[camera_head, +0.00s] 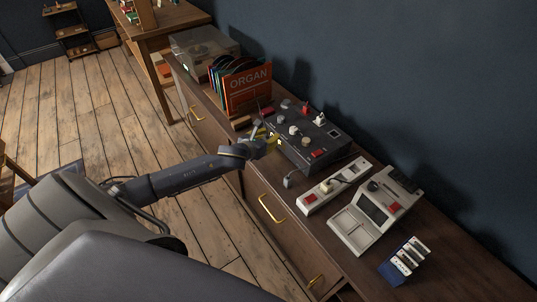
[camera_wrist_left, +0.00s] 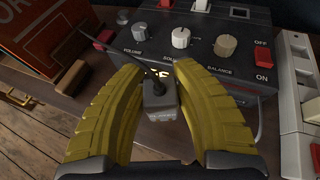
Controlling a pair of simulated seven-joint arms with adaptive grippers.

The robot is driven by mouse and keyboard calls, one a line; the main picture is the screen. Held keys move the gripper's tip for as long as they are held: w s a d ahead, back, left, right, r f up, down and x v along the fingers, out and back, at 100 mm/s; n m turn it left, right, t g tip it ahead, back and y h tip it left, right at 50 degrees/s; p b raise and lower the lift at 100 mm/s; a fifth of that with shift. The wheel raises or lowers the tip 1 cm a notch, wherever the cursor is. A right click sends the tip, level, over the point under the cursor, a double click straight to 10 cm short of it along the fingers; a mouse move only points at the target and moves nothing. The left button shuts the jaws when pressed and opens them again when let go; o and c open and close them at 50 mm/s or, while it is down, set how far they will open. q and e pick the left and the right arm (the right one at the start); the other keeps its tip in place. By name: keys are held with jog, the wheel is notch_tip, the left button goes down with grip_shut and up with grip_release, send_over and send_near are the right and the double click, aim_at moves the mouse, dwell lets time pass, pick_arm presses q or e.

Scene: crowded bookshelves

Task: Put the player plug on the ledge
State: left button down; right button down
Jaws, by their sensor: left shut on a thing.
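My left gripper (camera_head: 270,140) has yellow fingers and is at the front left of the dark control box (camera_head: 318,142). In the left wrist view, its fingers (camera_wrist_left: 158,108) are shut on a small grey plug (camera_wrist_left: 161,103) with a dark cable running up from it. Small print on the plug is unreadable, so I cannot confirm it is the player plug. The record player (camera_head: 204,52) stands at the cabinet's far end. A small wooden block (camera_head: 241,123), possibly the ledge, lies left of the gripper; it also shows in the wrist view (camera_wrist_left: 74,77). My right gripper is out of view.
The control box has several knobs and a red switch (camera_wrist_left: 263,57). A white power strip (camera_head: 335,186) holds a plug, and a loose grey plug (camera_head: 288,181) lies nearby. Records (camera_head: 245,88), a beige device (camera_head: 374,210) and a blue rack (camera_head: 404,260) crowd the cabinet top.

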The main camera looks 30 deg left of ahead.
pick_arm(q)
jog(key=shift+f, duration=4.85)
jog(key=shift+f, duration=0.15)
jog(key=c, duration=1.1)
grip_release()
